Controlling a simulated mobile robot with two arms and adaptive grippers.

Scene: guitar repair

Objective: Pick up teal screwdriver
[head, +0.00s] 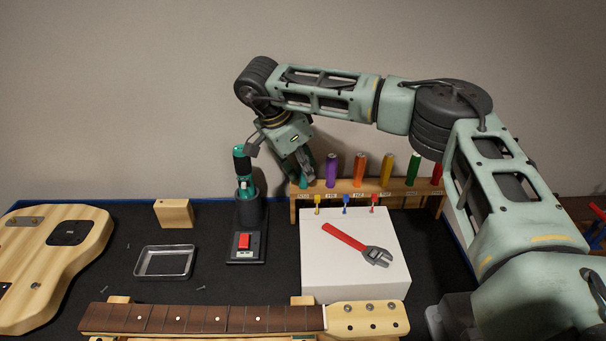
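A wooden rack (342,189) at the back holds a row of coloured screwdrivers. The teal screwdriver (304,181) is at its left end, upright, with its upper part partly hidden by my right gripper. My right gripper (280,161) points down over the left end of the rack, its fingers spread apart. One finger is close in front of or above the teal handle; I cannot tell whether it touches. Nothing shows between the fingers. My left gripper is not in view.
A teal power driver (245,182) stands in a dark holder (248,214) left of the rack. A white box (340,270) with a red wrench (358,243) is in front. A metal tray (164,262), guitar neck (200,319) and guitar body (45,262) lie left and front.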

